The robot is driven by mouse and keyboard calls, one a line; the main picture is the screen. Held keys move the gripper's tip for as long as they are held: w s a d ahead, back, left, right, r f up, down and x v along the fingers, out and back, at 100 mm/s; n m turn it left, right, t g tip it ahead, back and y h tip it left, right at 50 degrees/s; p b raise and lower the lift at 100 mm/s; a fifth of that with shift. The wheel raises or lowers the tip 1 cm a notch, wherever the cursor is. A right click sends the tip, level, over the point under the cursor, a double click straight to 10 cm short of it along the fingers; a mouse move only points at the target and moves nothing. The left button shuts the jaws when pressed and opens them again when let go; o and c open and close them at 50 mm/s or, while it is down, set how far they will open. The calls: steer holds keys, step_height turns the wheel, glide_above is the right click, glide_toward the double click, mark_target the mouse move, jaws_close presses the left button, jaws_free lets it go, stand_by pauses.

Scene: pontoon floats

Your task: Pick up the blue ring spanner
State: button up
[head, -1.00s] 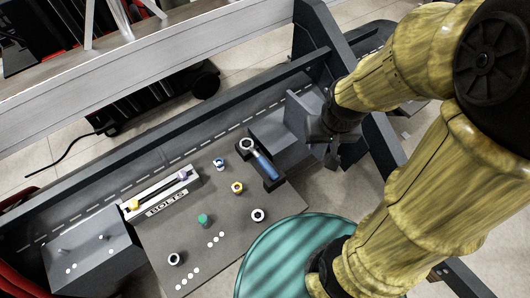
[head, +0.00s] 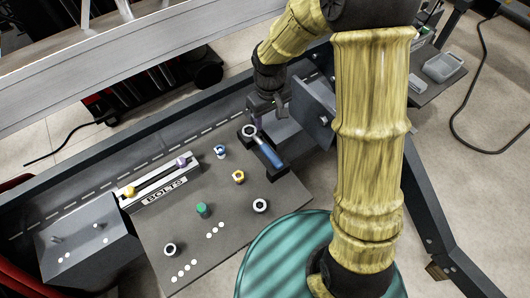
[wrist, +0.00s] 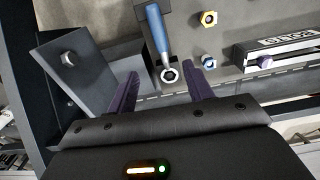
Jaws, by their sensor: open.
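The blue ring spanner (head: 267,152) lies in a dark narrow holder at the back right of the grey board, its pale ring end toward the back. In the wrist view its blue handle (wrist: 157,32) points up the picture and its ring end is near the fingers. My gripper (wrist: 161,70) is open and empty, with one purple finger to each side of the ring end in that view. In the head view my gripper (head: 262,108) is just behind the ring end. I cannot tell its height above the spanner.
A bolt rack marked BOLTS (head: 165,180) stands left on the board. Several loose nuts and a green piece (head: 203,210) lie on the board's open middle. A grey upright panel (head: 313,108) stands right of my gripper. A teal round surface (head: 275,265) is in front.

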steer(key=shift+w+a+f, duration=0.25)
steer(key=shift+a+f, duration=0.15)
steer(key=shift+a, duration=0.1)
glide_above(267, 149)
steer(key=f, duration=1.2)
steer(key=shift+s+a, duration=0.25)
steer(key=shift+a, duration=0.05)
steer(key=shift+f, duration=0.1)
steer(key=shift+f+p, duration=0.1)
steer(key=shift+p, duration=0.2)
steer(key=shift+w+d+f+p, duration=0.15)
steer(key=shift+f+p, duration=0.05)
steer(key=shift+f, duration=1.05)
steer(key=shift+w+d+f+p, duration=0.1)
steer(key=shift+w+f+p, duration=0.1)
steer(key=shift+f, duration=1.05)
steer(key=shift+s, duration=0.1)
